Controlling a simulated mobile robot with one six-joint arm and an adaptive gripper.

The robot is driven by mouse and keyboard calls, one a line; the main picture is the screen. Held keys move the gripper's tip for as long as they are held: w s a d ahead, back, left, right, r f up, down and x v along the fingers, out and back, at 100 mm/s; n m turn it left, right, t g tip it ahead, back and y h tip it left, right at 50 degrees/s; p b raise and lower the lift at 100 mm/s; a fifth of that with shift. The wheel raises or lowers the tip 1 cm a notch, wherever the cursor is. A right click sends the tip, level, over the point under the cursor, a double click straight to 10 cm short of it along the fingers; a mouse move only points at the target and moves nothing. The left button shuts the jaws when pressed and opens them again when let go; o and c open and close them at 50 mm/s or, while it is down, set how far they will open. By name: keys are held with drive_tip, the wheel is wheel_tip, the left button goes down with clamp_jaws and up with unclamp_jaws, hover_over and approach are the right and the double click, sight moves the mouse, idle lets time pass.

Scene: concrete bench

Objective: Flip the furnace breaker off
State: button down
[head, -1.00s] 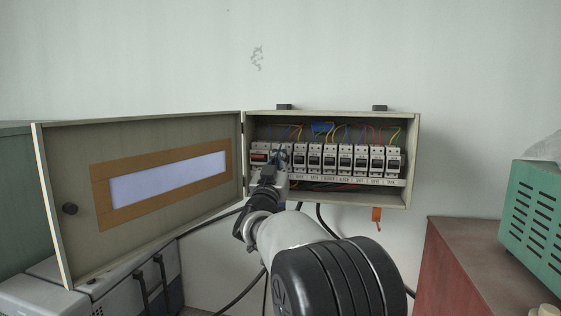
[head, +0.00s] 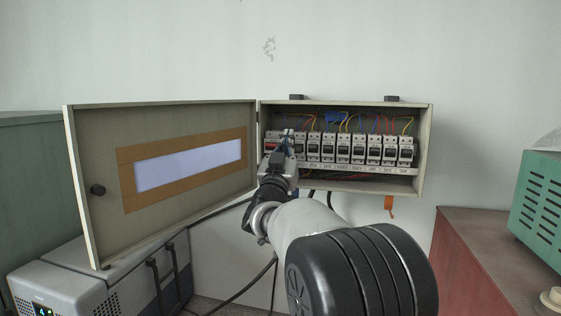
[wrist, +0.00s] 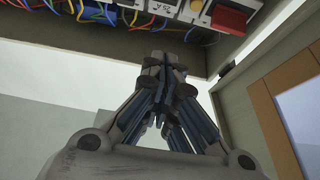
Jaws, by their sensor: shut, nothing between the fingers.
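A row of breakers (head: 344,149) with small labels beneath stands inside the open breaker box (head: 425,150). The label text is too small to read, so I cannot tell which is the furnace breaker. At the left end is a wider switch with a red part (head: 271,147), and its red part also shows in the wrist view (wrist: 230,19). My gripper (head: 287,136) is shut and empty in front of the row's left end, partly hiding the breakers there. In the wrist view the closed fingers (wrist: 164,62) point toward the box; contact cannot be told.
The box door (head: 184,122) stands open on the left. Coloured wires (head: 345,124) run above the breakers. A grey machine (head: 85,275) stands below the door. A red-brown cabinet (head: 470,255) and a green vented case (head: 540,205) stand at the right. Black cables hang below the box.

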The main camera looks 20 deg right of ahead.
drive_tip(key=s+a+f, duration=0.1)
drive_tip(key=s+f, duration=0.3)
drive_tip(key=shift+a+f+b, duration=0.2)
drive_tip(key=shift+f+b, duration=0.05)
drive_tip(key=shift+b, duration=0.1)
drive_tip(key=shift+s+a, duration=0.15)
drive_tip(key=s+a+f+n+g+y+b, duration=0.2)
drive_tip(key=s+a+f+n+g+y, duration=0.35)
drive_tip(key=s+a+f+y, duration=0.65)
drive_tip(key=s+f+g, duration=0.3)
drive_tip(key=s+f, duration=0.3)
drive_tip(key=s, duration=0.4)
drive_tip(key=s+f+g+b, duration=0.1)
drive_tip(key=s+f+g, duration=0.2)
drive_tip(key=s+f, duration=0.4)
drive_tip(key=s+f+n+g+y+b, duration=0.1)
drive_tip(key=s+f+g, duration=0.2)
drive_tip(key=s+f, duration=0.4)
drive_tip(key=s, duration=0.7)
drive_tip(key=shift+d+f+g, duration=0.25)
drive_tip(key=shift+d+g, duration=0.1)
